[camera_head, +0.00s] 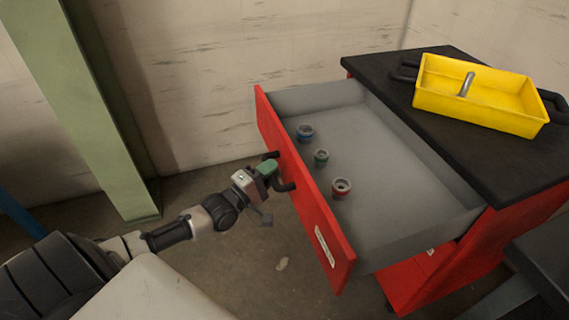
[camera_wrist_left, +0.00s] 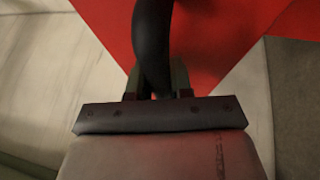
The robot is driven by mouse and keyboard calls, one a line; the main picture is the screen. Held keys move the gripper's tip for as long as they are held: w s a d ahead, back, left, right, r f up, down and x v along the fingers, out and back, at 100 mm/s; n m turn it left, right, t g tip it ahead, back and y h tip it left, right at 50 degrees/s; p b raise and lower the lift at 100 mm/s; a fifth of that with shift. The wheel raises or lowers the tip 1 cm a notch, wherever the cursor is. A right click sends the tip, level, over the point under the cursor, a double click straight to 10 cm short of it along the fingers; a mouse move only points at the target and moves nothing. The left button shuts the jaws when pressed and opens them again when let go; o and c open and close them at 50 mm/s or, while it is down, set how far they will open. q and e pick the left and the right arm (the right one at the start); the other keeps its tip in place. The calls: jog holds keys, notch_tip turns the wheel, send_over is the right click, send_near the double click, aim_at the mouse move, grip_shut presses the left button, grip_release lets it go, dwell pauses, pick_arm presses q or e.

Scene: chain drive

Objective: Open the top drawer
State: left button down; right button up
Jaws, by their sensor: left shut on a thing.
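The top drawer (camera_head: 315,215) of the red cabinet stands pulled well out, with its grey inside showing. Its red front carries a dark curved handle (camera_head: 285,187). My left gripper (camera_head: 270,168) is at this handle, shut on it. In the left wrist view the black handle (camera_wrist_left: 152,45) runs down between the fingers (camera_wrist_left: 158,82), with the red drawer front (camera_wrist_left: 215,35) behind it. Three small ring-shaped parts lie in the drawer: a blue one (camera_head: 305,133), a green one (camera_head: 321,157) and a red one (camera_head: 341,188). My right gripper is not in view.
A yellow tray (camera_head: 440,102) with a grey cylindrical piece (camera_head: 466,84) sits on the black cabinet top (camera_head: 400,95). A green post (camera_head: 95,110) stands at the left by the wall. Bare floor (camera_head: 265,285) shows below the drawer front.

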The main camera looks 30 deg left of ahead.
pick_arm(q)
jog(key=shift+s+a, duration=0.9)
jog(key=shift+s, duration=0.25)
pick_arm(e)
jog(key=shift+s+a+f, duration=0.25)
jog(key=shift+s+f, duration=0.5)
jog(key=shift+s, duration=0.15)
pick_arm(q)
jog(key=c, duration=1)
grip_release()
jog(key=p+v, duration=0.1)
jog(key=v, duration=0.9)
jog(key=shift+s+a+f, duration=0.1)
jog(key=shift+s+a, duration=0.05)
jog(key=shift+s, duration=0.2)
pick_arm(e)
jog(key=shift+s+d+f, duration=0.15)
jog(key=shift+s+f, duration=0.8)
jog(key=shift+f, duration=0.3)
pick_arm(q)
jog(key=shift+f, duration=0.1)
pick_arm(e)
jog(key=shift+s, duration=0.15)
